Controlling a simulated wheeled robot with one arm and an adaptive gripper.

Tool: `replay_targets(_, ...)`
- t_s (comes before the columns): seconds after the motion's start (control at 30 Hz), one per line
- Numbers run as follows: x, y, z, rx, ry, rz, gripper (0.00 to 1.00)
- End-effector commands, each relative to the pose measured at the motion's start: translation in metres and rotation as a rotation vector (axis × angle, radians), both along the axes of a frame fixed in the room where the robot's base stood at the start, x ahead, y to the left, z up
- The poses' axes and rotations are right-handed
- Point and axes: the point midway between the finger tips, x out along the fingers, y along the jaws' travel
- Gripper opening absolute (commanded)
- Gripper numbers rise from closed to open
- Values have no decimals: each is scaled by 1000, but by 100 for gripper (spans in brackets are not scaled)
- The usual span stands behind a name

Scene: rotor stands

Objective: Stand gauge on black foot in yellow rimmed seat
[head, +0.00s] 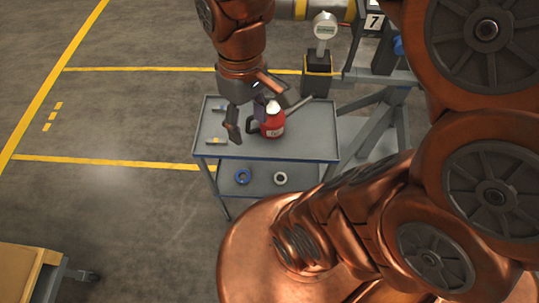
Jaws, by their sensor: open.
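The gauge (325,28) has a round white face with a small greenish display. It stands upright on a block-like black foot (318,84) at the back, beside the grey stand frame. A yellow band shows across the black foot; I cannot tell whether it is the rim of the seat. My gripper (260,112) is over the grey cart, in front of and to the left of the gauge, well apart from it. Its fingers are spread around or just above a red container, and I see no grip on it.
The red container (272,125) with a dark handle stands on the cart's top (300,146). Small tools (216,141) lie at the left. A blue ring (242,176) and a pale ring (280,178) lie on the lower shelf. The grey stand frame (378,122) stands right of the cart.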

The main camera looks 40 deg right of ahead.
Motion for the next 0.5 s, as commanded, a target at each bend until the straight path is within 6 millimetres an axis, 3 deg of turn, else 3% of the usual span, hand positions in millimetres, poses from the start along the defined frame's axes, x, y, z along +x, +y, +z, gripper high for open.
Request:
replay_targets(0.1,-34,3,-19,-47,26,-94,60)
replay_targets(0.2,-53,2,-31,-77,35,-165,60)
replay_targets(0.33,-67,3,-41,-99,44,-218,60)
replay_targets(0.5,-71,2,-43,-105,44,-236,60)
